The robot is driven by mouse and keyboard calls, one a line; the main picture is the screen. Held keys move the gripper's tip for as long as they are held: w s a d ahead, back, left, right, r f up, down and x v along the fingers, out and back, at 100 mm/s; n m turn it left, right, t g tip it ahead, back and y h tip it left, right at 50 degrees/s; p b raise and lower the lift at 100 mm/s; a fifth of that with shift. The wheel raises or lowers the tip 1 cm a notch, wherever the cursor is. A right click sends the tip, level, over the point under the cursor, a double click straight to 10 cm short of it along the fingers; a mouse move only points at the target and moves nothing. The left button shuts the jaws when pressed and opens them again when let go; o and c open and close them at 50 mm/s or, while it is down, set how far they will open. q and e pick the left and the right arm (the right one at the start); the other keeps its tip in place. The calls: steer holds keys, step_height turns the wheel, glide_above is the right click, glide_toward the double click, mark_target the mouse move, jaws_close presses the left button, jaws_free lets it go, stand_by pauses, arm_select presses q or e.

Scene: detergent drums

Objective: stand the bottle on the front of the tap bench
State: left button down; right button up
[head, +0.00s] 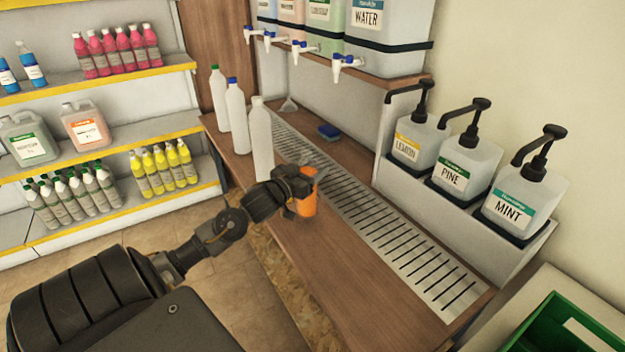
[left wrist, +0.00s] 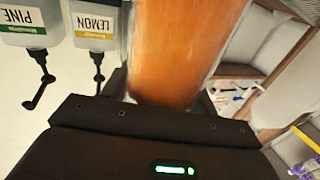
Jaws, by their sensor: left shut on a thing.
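My left gripper (head: 300,188) is shut on an orange bottle (head: 306,206), mostly hidden by the fingers in the head view. My right gripper is not in view.
White bottles with a green cap (head: 218,95), a blue cap (head: 237,120) and no visible cap (head: 260,145) stand behind the gripper. A funnel (head: 289,105) and blue sponge (head: 328,131) lie farther back. Pump jugs (head: 463,165) line the right. The near bench wood is clear.

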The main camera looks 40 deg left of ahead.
arm_select(q)
steer(key=shift+w+a+f, duration=0.1)
steer(key=shift+w+f, duration=0.05)
steer(key=shift+f, duration=0.75)
steer(key=shift+w+f, duration=0.1)
steer(key=shift+f, duration=0.8)
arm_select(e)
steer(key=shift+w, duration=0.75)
arm_select(q)
steer(key=c, duration=0.8)
jaws_free()
steer(key=shift+f, duration=0.1)
steer(key=o, duration=0.4)
steer(key=shift+s+d, duration=0.2)
steer(key=shift+s, duration=2.85)
steer(key=shift+s+d, duration=0.2)
steer(key=shift+s, duration=2.8)
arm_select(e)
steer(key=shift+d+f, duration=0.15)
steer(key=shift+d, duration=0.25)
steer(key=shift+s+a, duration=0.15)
